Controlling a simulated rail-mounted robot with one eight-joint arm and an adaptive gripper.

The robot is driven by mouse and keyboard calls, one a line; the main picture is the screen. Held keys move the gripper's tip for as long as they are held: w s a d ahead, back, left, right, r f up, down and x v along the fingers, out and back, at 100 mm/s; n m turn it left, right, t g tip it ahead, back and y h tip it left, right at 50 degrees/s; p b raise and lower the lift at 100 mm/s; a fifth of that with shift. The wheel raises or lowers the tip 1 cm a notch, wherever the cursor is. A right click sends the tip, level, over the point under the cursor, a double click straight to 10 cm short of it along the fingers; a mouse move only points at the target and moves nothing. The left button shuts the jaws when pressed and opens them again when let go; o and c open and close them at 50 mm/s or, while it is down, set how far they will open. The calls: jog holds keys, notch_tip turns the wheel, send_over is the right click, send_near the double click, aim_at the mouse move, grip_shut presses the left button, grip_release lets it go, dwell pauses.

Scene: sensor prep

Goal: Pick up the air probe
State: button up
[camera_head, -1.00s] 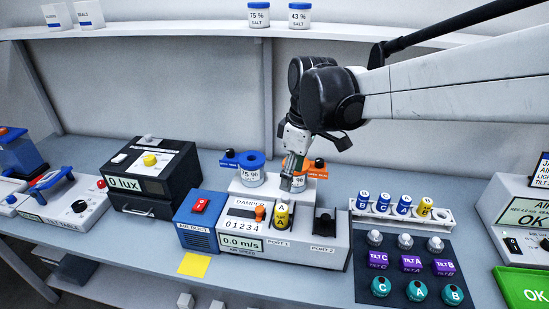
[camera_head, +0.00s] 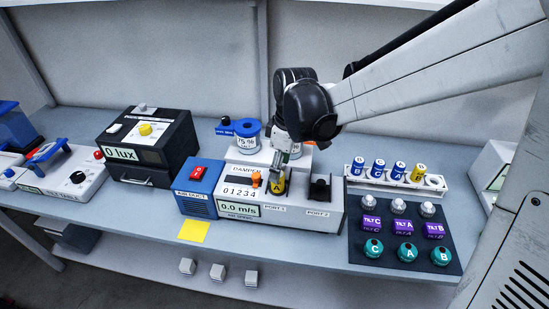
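A yellow cylinder marked A (camera_head: 278,186), which looks like the air probe, stands upright in Port 1 of the white air-speed unit (camera_head: 240,209). My gripper (camera_head: 281,168) points down right at its top, and the fingers overlap the cylinder's upper part. The fingers are small and partly hidden, so I cannot tell if they touch it or how far apart they are. A second yellow cylinder (camera_head: 418,172), marked B, stands in the white rack at the right.
Port 2 (camera_head: 319,188) holds a black piece to the right. An orange knob (camera_head: 256,179) is close on the left. The rack (camera_head: 352,180) also holds blue cylinders. A dark mat (camera_head: 400,240) carries several sensors.

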aim_at(278, 186)
jog(key=shift+a+f+p, duration=0.15)
jog(key=shift+f, duration=0.95)
jog(key=shift+a+f+p, duration=0.15)
jog(key=shift+f, duration=0.9)
grip_shut()
